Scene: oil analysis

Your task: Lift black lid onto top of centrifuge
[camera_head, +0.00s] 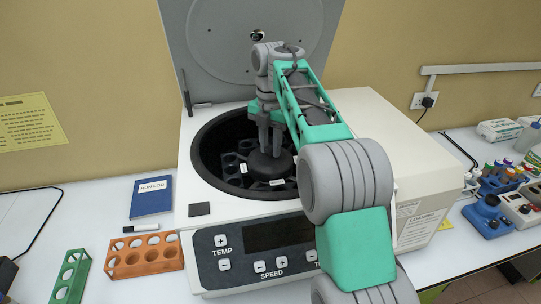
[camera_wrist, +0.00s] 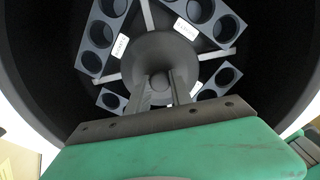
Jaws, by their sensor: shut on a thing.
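The white centrifuge (camera_head: 408,130) stands on the bench with its grey hinged cover (camera_head: 215,45) raised upright at the back. Its dark round bowl holds a rotor with several tube buckets (camera_head: 232,178). The black lid (camera_head: 272,168) is a round dark disc with a central knob at the middle of the rotor; it also shows in the wrist view (camera_wrist: 135,60). My gripper (camera_head: 270,150) points down into the bowl, its fingers shut on the lid's knob, and they show in the wrist view (camera_wrist: 160,85). Whether the lid touches the rotor I cannot tell.
An orange tube rack (camera_head: 142,256), a green rack (camera_head: 72,278) and a blue notebook (camera_head: 151,197) lie left of the centrifuge. A rack of coloured tubes (camera_head: 500,178) and blue equipment (camera_head: 487,215) stand at right. The bowl wall surrounds my gripper; the raised cover stands behind.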

